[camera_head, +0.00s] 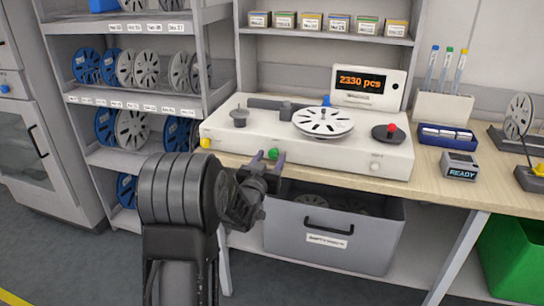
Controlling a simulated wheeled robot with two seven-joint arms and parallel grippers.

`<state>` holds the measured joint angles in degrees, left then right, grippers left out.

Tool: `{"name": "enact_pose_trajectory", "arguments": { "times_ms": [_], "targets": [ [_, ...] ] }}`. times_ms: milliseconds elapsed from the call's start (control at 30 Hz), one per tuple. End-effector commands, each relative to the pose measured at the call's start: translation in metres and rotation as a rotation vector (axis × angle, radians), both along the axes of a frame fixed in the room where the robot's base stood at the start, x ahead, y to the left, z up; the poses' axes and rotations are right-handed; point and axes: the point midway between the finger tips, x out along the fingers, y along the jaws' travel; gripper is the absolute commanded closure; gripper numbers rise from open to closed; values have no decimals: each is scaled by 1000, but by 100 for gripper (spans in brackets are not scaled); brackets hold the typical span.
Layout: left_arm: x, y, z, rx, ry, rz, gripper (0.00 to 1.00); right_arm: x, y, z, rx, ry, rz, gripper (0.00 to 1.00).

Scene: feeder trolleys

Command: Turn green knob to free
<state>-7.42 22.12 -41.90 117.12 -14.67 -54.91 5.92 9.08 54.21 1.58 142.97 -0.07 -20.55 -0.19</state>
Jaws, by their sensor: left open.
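The green knob (274,154) is on the front face of the white reel-counting machine (230,143), near its lower middle. My left gripper (266,157) reaches up to the machine's front, with its two fingers apart, one on each side of the green knob. Whether the fingers touch the knob cannot be told. Which way the knob is turned is too small to read. A yellow knob (206,143) is at the left of the same front and a pale knob (375,166) at the right. My right gripper is not in view.
The machine carries a white reel (323,121), a red button (391,127) and a display (367,84) reading 2330 pcs. It stands on a wooden bench (430,195) with a grey drawer bin (379,237) below. Shelves of reels stand at left.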

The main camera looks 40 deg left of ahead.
Motion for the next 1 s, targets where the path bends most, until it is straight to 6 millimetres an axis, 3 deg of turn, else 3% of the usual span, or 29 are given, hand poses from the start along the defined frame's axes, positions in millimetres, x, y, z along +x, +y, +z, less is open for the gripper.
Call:
{"name": "enact_pose_trajectory", "arguments": {
  "times_ms": [167, 433, 1000],
  "targets": [
    [14, 6, 0, 1, -1, 0, 49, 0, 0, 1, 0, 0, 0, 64],
    [16, 6, 0, -1, 0, 0, 49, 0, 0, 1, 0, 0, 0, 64],
    [16, 5, 0, 0, 0, 0, 95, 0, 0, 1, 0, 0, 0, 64]
  ]
}}
